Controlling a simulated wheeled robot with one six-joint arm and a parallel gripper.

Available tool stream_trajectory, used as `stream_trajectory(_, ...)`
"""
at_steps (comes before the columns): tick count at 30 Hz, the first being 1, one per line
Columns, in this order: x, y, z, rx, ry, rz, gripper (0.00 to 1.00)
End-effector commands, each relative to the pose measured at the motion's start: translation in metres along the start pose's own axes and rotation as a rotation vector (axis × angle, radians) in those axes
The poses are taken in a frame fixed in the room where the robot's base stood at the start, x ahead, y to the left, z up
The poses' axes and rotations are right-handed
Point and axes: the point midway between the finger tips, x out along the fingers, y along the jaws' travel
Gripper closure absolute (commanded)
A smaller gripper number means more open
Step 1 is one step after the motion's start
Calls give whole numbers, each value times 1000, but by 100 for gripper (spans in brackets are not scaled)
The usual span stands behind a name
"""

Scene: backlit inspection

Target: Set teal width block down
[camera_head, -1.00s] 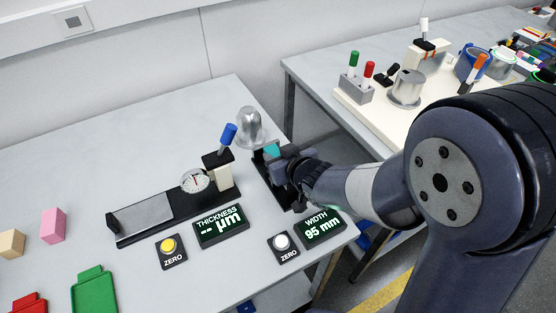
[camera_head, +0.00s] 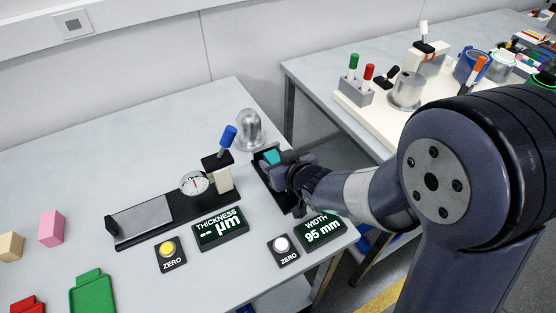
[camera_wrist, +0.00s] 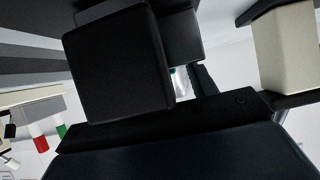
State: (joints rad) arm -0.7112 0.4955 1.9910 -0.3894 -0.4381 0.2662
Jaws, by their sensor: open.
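The teal width block (camera_head: 271,157) shows as a small teal patch at the far end of the black width gauge (camera_head: 263,177), just left of my gripper. My gripper (camera_head: 281,163) is open and sits over the gauge, right against the block in the picture and hiding part of it. I cannot tell whether the fingers touch the block. The width display (camera_head: 322,232) reads 95 mm. In the wrist view, dark gripper parts fill most of the picture, and the block cannot be made out clearly.
A silver dome (camera_head: 249,128) stands just behind the gauge. The thickness gauge with its dial (camera_head: 195,184) and blue-topped lever (camera_head: 228,136) is to the left. The white zero button (camera_head: 282,244) is in front. Pink (camera_head: 52,229) and green (camera_head: 92,292) pieces lie further left.

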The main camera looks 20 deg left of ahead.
Motion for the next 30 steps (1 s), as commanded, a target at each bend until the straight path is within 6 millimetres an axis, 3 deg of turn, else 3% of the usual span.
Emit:
stream_trajectory(5, -11, 0, -3, -1, 1, 0, 46)
stream_trajectory(21, -99, 0, -4, -1, 2, 1, 46)
stream_trajectory(30, -121, 0, -2, 1, 1, 1, 46)
